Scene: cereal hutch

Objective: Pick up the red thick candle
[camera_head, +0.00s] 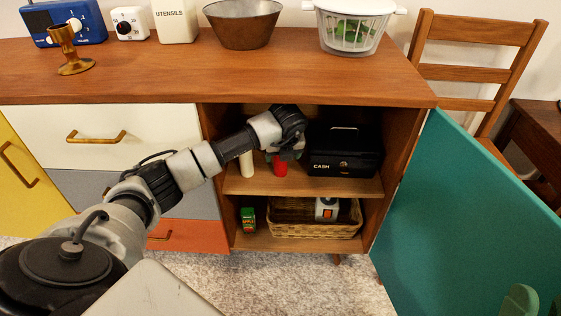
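The red thick candle (280,168) stands on the upper shelf inside the open cabinet, between a cream candle and a black cash box. Its upper part is hidden by my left gripper (286,154). My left arm comes in from the left and bends down at the wrist, so the gripper is at the candle's top. The fingers are dark and small, and I cannot tell whether they are closed on the candle or only around it. The candle looks upright on the shelf. My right gripper is not in view.
The cream candle (246,165) stands close on the left, and the cash box (345,152) close on the right. The shelf (305,187) has a basket (300,226) and a green toy (248,219) below it. The teal door (465,220) stands open at right.

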